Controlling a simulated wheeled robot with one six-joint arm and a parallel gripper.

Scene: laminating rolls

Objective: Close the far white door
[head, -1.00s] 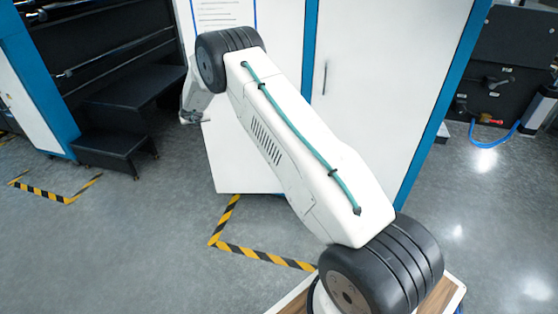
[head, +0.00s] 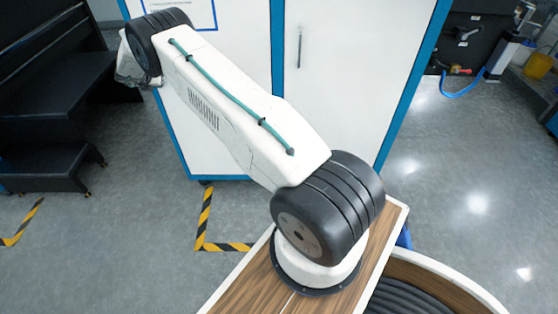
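A white cabinet with blue edging stands ahead of me. Its left white door (head: 185,125) carries a blue-framed sheet and looks flush in the frame, with blue edging showing along its left side and bottom. Its right white door (head: 335,85) has a slim vertical handle and also looks flush. I cannot tell for certain which is the far door. My gripper (head: 130,72) is at the upper left, by the cabinet's left edge, mostly hidden behind my black wrist joint. Its fingers are not clear, and I cannot tell whether it touches the door.
Black steps (head: 50,160) stand at the left. Yellow-black floor tape (head: 205,222) lies before the cabinet. Dark equipment with a blue hose (head: 462,92) is at the upper right, and a yellow bucket (head: 538,66) is beyond. Grey floor is open at left and right.

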